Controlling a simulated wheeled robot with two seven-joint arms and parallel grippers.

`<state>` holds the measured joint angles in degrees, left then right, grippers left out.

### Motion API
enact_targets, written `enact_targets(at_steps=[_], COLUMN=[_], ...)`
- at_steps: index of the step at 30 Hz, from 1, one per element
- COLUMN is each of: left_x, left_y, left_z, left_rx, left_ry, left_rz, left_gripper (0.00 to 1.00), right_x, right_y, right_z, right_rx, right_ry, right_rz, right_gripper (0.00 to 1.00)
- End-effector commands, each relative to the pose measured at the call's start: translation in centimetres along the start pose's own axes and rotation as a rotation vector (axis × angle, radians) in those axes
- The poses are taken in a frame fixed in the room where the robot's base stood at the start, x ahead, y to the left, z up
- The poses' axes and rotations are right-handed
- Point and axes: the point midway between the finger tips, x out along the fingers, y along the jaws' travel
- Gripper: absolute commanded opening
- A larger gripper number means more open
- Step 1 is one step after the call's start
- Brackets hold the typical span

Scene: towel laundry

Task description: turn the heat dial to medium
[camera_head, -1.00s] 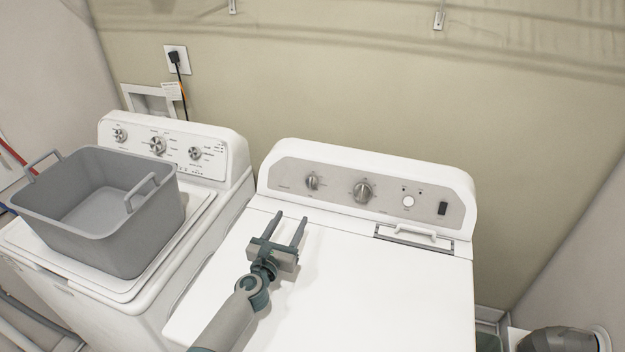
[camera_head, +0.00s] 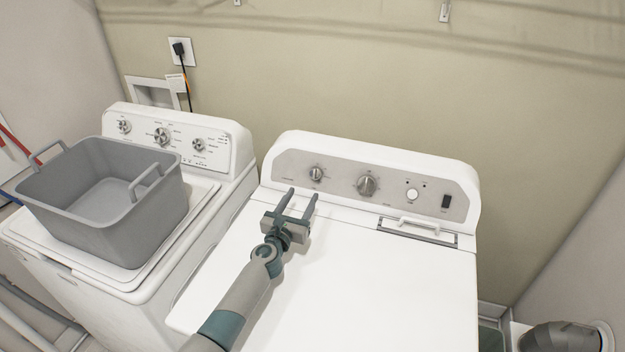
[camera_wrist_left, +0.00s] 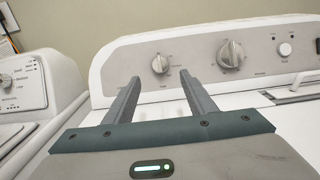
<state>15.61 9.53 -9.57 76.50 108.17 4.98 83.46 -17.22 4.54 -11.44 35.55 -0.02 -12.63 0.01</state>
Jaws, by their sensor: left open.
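The right-hand machine's grey control panel (camera_head: 284,166) carries two knobs, a smaller left knob (camera_head: 317,174) and a larger knob (camera_head: 366,185) to its right. Which one is the heat dial I cannot read from the labels. My left gripper (camera_head: 299,201) is open and empty, its fingers pointing at the panel just below the smaller knob. In the left wrist view the smaller knob (camera_wrist_left: 160,64) shows beyond and between the two fingertips, apart from them. The larger knob (camera_wrist_left: 231,53) lies right of the right finger. My right gripper is not in view.
A white round button (camera_head: 412,194) and a dark switch (camera_head: 445,202) sit right of the knobs. A grey basket (camera_head: 117,227) stands on the left washer (camera_head: 232,186). The white top is otherwise clear.

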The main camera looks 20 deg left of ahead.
Motion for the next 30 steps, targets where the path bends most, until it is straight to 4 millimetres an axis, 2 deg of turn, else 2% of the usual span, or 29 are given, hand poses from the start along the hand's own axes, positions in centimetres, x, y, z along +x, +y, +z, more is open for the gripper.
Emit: enact_targets(at_steps=[6, 15, 22, 30], left_x=[3.9, 8.4, 10.3, 10.8], left_y=[0.0, 0.0, 0.0, 0.0], left_z=[-0.3, -0.3, -0.2, 0.0], left_rx=[-0.001, -0.001, 0.0, 0.0], left_ry=[-0.001, 0.0, 0.0, 0.001], left_rz=[0.001, 0.001, 0.0, 0.0], left_gripper=[0.51, 0.51, 0.51, 0.51], right_x=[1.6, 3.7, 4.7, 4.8], right_y=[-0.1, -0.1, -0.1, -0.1], right_z=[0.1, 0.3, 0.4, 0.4], right_rx=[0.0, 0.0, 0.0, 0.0], right_ry=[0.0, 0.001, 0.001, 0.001], right_rz=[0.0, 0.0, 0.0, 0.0], right_gripper=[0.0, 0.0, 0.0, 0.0])
